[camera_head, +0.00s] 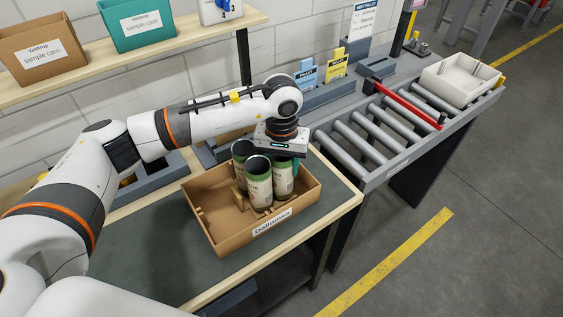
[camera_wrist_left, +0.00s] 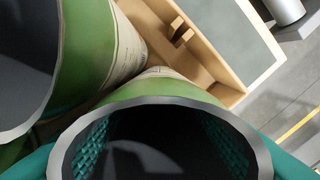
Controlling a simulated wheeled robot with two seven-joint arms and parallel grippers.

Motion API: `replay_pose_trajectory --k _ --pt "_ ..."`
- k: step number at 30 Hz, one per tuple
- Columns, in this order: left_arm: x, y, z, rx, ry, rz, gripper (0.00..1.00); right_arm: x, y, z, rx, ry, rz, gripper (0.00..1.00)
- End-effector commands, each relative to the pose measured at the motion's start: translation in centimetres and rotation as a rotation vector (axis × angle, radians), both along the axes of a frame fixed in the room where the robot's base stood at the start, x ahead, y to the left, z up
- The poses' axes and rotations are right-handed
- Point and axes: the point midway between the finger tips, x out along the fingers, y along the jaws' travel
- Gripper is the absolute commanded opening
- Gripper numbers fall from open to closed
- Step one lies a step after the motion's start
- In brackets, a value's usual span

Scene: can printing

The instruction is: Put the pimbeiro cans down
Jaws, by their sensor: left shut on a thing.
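Three open-topped cans with dark green tops and pale labels stand close together in a cardboard box (camera_head: 238,237). My left gripper (camera_head: 284,160) comes down over the right-hand can (camera_head: 283,182) and is shut on it. A front can (camera_head: 259,190) and a back-left can (camera_head: 239,150) stand beside it. In the left wrist view the teal fingers flank the held can (camera_wrist_left: 160,101), with another can (camera_wrist_left: 100,45) close at its left. I cannot tell whether the held can touches the box floor. The can names are not readable. My right gripper is not in view.
The box sits on a green-topped workbench (camera_head: 150,250); its left part is empty. A roller conveyor (camera_head: 365,140) with a pale tray (camera_head: 460,80) lies to the right. A shelf above holds brown (camera_head: 40,50) and teal (camera_head: 135,22) sample boxes. Grey bins stand behind my arm.

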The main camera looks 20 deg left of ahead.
Motion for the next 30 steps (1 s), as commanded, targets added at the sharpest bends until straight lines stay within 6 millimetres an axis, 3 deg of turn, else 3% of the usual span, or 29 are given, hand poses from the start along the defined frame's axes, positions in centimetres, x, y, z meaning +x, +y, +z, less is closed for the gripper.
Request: replay_pose_trajectory --k 2,3,6,17,19,30 --pt "0.0 0.0 -0.4 0.0 0.0 0.0 0.27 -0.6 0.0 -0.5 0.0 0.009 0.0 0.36" --pt "0.0 0.0 -0.2 0.0 0.0 0.0 0.56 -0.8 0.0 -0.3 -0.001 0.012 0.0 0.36" --pt "0.0 0.0 -0.2 0.0 0.0 0.0 0.72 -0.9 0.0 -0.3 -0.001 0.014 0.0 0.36" --pt "0.0 0.0 0.3 0.0 0.001 0.001 0.72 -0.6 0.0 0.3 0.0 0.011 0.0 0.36" --pt "0.1 0.0 0.8 -0.002 -0.002 0.0 0.72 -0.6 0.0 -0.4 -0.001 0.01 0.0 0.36" --pt "0.1 0.0 8.4 -0.001 -0.005 0.0 0.72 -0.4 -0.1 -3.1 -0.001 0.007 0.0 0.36"
